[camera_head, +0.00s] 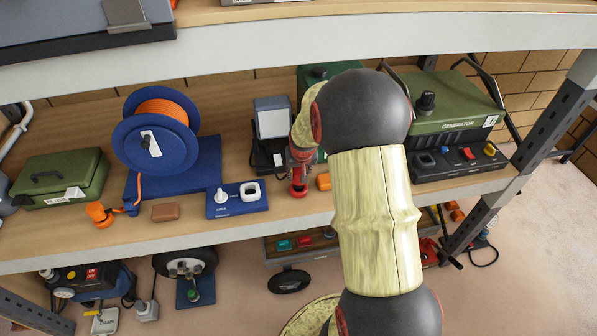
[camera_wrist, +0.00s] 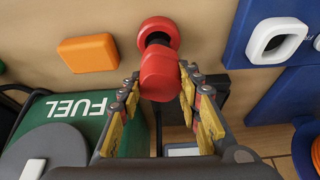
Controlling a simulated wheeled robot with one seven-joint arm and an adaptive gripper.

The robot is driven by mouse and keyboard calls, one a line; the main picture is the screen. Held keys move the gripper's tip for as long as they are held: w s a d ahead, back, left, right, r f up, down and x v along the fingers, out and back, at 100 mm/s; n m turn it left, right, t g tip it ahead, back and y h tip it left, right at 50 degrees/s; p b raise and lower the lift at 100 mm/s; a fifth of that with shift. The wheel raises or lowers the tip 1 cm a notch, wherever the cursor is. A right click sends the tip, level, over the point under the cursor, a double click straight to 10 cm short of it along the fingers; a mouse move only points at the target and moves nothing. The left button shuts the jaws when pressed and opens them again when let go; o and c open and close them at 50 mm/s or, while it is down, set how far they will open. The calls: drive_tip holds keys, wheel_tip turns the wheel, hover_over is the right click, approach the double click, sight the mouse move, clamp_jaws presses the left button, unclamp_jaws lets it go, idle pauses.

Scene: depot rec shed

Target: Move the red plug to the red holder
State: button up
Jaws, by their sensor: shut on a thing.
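My gripper (camera_wrist: 158,92) is shut on the red plug (camera_wrist: 161,80), with its yellow-padded fingers on either side of it. Beyond the gripped part, a dark neck and a wider red end (camera_wrist: 157,33) show close to the shelf top. I cannot tell whether that end is part of the plug or a separate holder, or whether it touches the wood. In the head view the red plug (camera_head: 298,189) is near the shelf's front edge, below my gripper (camera_head: 300,158). A red piece (camera_head: 468,153) sits on the generator's black front panel at right; I cannot identify it as the red holder.
An orange block (camera_wrist: 88,53) lies beside the plug. A blue base with a white ring (camera_head: 250,191) is on its other side. The green fuel can (camera_wrist: 85,112) and a grey-screened device (camera_head: 272,118) stand behind. The generator (camera_head: 455,105) is at right, the blue reel (camera_head: 155,135) at left.

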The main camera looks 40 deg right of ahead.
drive_tip(key=shift+f+b, duration=0.95)
drive_tip(key=shift+f, duration=0.4)
drive_tip(key=o, duration=1.2)
drive_tip(key=shift+o, duration=0.2)
drive_tip(key=v, duration=1.2)
